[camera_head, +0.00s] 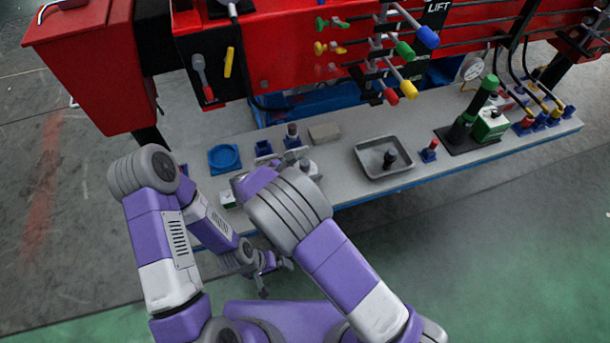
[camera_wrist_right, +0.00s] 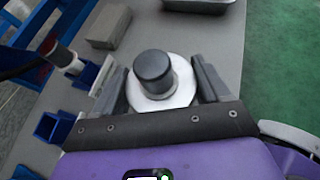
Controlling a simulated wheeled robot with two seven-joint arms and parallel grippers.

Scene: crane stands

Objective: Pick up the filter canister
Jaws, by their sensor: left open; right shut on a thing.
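A pale round canister with a black cap (camera_wrist_right: 154,72), which looks like the filter canister, stands between the fingers of my right gripper (camera_wrist_right: 158,80) in the right wrist view. The fingers are shut on its two sides. Its lower part is hidden, so I cannot tell whether it touches the bench. In the head view my right arm partly covers this spot. My left gripper (camera_head: 265,277) is open and empty, low in front of the bench, away from the canister.
Red machinery with coloured levers (camera_head: 409,52) overhangs the back. Free bench lies before the tray.

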